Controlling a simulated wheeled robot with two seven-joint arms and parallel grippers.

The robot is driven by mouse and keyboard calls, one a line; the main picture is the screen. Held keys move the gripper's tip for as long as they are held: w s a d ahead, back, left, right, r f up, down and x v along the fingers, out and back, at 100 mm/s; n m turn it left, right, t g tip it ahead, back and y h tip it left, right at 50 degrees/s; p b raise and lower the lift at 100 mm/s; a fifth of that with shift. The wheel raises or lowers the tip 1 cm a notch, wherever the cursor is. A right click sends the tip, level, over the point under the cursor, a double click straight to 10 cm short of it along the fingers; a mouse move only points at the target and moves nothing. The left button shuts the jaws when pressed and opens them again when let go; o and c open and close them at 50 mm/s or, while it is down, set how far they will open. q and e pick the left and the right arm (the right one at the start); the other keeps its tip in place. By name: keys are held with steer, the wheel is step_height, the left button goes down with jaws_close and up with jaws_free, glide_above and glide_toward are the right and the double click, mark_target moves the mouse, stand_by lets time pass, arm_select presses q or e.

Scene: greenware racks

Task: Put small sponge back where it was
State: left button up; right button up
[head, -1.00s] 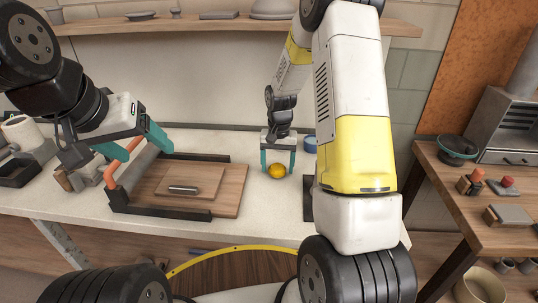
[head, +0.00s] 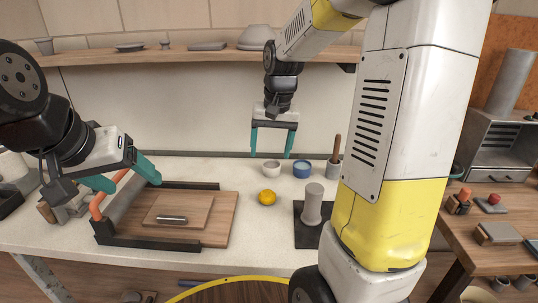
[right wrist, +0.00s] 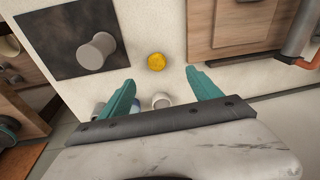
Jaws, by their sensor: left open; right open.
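A small round yellow-orange sponge (head: 267,198) sits on the pale counter, right of the wooden board and left of a dark mat. It also shows in the right wrist view (right wrist: 156,62), beyond and between the fingertips. My right gripper (head: 268,154) is open and empty, raised above the counter behind the sponge and apart from it. In the right wrist view its teal fingers (right wrist: 161,78) are spread wide. My left gripper (head: 130,180) is open, over the left end of the wooden board by an orange handle.
A wooden board (head: 225,215) with a smaller board and a metal cylinder lies in a black frame. A grey cylinder (head: 313,203) stands on the dark mat (head: 304,238). A white bowl (head: 271,168), a blue jar (head: 302,169) and a tool holder (head: 333,170) stand behind. A shelf (head: 200,54) runs above.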

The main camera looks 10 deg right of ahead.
steer(key=s+r+n+t, duration=0.1)
steer(key=s+r, duration=0.1)
steer(key=s, duration=0.4)
steer(key=s+a+r+n+t+y, duration=0.1)
steer(key=s+r+t, duration=0.1)
steer(key=s, duration=0.4)
steer(key=s+r+t, duration=0.1)
steer(key=s+r, duration=0.2)
steer(key=s, duration=0.3)
steer(key=shift+a+r+n, duration=0.4)
